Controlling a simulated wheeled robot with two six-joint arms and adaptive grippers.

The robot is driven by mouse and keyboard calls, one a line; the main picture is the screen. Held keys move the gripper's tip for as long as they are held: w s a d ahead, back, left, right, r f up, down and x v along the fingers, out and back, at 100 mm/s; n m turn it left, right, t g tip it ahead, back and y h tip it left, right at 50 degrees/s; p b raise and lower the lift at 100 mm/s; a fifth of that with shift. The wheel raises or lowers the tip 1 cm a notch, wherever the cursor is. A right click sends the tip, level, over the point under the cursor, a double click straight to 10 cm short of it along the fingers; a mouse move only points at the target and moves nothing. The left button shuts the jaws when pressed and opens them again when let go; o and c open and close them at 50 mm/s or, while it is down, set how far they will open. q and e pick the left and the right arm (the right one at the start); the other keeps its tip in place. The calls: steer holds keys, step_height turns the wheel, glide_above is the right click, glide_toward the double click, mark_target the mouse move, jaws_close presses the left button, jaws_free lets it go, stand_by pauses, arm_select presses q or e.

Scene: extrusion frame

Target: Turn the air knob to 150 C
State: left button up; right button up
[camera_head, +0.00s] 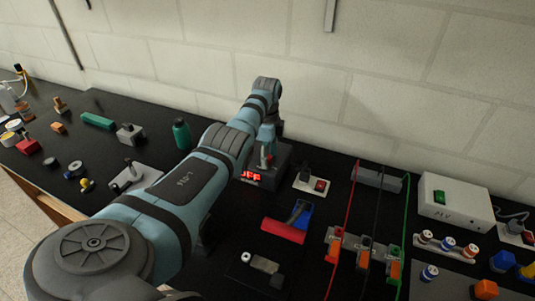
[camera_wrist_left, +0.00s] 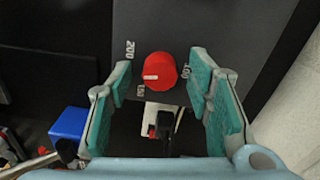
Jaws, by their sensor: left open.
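The red air knob (camera_wrist_left: 159,71) sits on a dark grey box (camera_wrist_left: 215,30) in the left wrist view. A white pointer line on it points left. White marks "200" and, less clearly, "150" are printed left of it; another mark on the right is partly hidden. My left gripper (camera_wrist_left: 161,78) is open, its teal-padded fingers on either side of the knob with visible gaps. In the head view my left gripper (camera_head: 267,145) is over the box (camera_head: 278,172). Its red display (camera_head: 250,175) seems to read "OFF", partly covered by my arm.
A small plate with a red switch (camera_head: 320,185) stands right of the box. A red and blue tool or tray (camera_head: 285,229) lies in front. A green bottle (camera_head: 182,135) stands to the left. Red, black and green cables run at the right, and the wall is close behind.

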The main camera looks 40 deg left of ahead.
arm_select(q)
steer(key=shift+c, duration=0.3)
jaws_close()
steer(key=shift+r+n+p, duration=0.15)
steer(key=shift+n+p, duration=0.15)
steer(key=shift+n, duration=0.4)
steer(key=shift+n+p, duration=0.6)
steer(key=shift+n, duration=0.4)
steer(key=shift+a+n+p, duration=0.1)
steer(key=shift+n+p, duration=0.25)
steer(key=shift+n, duration=1.65)
steer(key=shift+w, duration=0.1)
